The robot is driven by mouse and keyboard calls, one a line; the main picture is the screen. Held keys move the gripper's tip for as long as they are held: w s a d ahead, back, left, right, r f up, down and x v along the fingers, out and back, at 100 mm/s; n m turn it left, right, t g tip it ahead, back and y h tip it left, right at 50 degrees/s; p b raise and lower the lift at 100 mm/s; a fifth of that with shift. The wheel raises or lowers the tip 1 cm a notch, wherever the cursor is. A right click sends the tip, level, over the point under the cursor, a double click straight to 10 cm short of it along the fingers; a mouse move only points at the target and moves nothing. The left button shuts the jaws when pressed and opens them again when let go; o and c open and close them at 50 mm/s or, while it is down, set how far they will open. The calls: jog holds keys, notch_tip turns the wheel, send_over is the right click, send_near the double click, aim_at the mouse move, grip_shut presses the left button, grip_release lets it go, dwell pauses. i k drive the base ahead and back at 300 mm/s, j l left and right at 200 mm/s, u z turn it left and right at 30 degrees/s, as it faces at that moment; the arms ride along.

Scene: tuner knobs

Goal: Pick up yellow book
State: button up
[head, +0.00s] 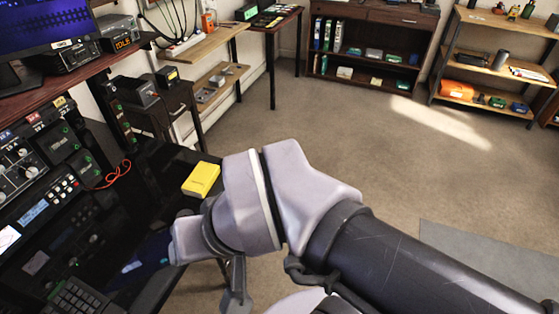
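The yellow book (201,180) is a small, thick yellow block. It lies on the glossy black desk (160,165), close to the desk's right edge. My pale grey and black arm reaches in from the lower right, and its joint housing stands just right of the book in the picture. Most of the book's top shows, and nothing is seen touching it.
Radio and tuner units with knobs (22,168) line the left side. A red cable (118,173) lies on the desk left of the book. A keypad (75,300) is at the lower left. Shelves (365,45) stand along the back wall. The carpeted floor (400,150) is open.

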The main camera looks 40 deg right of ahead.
aim_at(199, 183)
jog(key=z, duration=0.35)
jog(key=i+u, duration=0.35)
jog(key=i+l+u, duration=0.1)
jog(key=u, duration=0.25)
jog(key=i+l+u, duration=0.35)
jog(key=j, duration=0.1)
